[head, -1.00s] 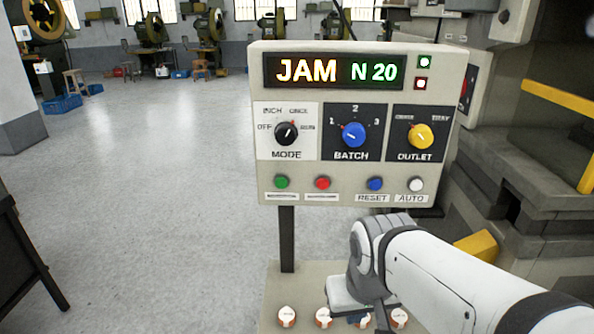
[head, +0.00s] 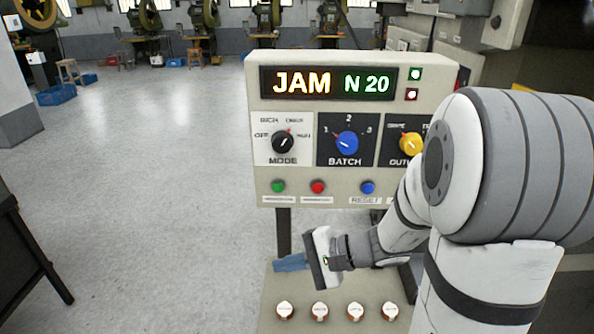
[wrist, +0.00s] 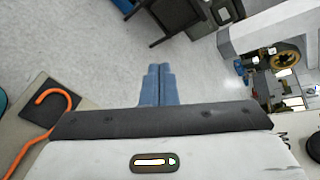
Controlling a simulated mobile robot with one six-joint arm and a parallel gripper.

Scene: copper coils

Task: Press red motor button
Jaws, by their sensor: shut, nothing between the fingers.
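The red button (head: 318,187) is in the bottom row of the control panel (head: 252,150), between a green button (head: 278,187) and a blue one (head: 368,187). The label under it is too blurred to read. My gripper (head: 279,264) is below the panel and to the left of its own wrist, with blue fingers pointing left. It is below the red button and apart from it. In the wrist view my gripper's fingers (wrist: 158,70) are together, with nothing between them, over grey floor. The panel does not show in the wrist view.
The display (head: 330,82) reads JAM N 20. My arm covers part of the outlet knob (head: 410,144) and the panel's right end. An orange hook (wrist: 45,130) shows in the wrist view. Floor left of the panel is open.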

